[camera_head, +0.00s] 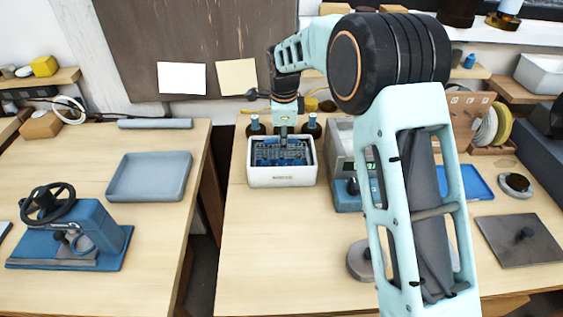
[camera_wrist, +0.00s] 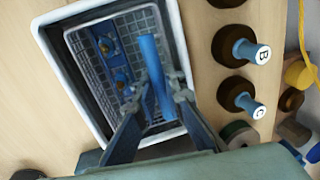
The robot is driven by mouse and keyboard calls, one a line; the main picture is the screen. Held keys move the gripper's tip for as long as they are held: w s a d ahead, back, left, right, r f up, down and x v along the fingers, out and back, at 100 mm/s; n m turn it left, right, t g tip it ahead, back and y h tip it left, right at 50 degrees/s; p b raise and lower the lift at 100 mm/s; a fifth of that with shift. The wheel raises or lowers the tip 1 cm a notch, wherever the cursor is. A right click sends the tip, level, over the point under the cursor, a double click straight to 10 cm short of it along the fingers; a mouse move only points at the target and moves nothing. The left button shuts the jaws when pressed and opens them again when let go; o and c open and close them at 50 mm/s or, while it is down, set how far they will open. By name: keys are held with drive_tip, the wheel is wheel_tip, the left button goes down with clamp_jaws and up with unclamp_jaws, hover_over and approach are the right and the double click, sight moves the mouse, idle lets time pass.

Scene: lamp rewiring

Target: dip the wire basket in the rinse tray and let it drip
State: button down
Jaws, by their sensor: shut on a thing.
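The wire basket (camera_head: 270,153) is a grey mesh basket with blue parts inside. It sits inside a white tub (camera_head: 283,180) with dark lettering on the middle table. In the wrist view the basket (camera_wrist: 85,48) lies within the tub's white rim (camera_wrist: 50,75). My gripper (camera_head: 284,131) points down over the tub and is shut on the basket's blue bar-like handle (camera_wrist: 150,55). A shallow blue-grey tray (camera_head: 150,178) lies on the left table and looks empty; it may be the rinse tray. The basket's underside is hidden.
Dark bottles stand close behind the tub; two blue caps, marked B (camera_wrist: 257,53) and C (camera_wrist: 256,110), show beside it. A grey device (camera_head: 341,150) stands right of the tub. A gap separates the tables. A blue press with a handwheel (camera_head: 47,203) stands front left.

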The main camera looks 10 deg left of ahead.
drive_tip(key=shift+r+p, duration=2.7)
drive_tip(key=shift+r, duration=1.6)
wheel_tip(320, 180, up, 4)
drive_tip(key=p, duration=0.2)
drive_tip(key=shift+p, duration=0.35)
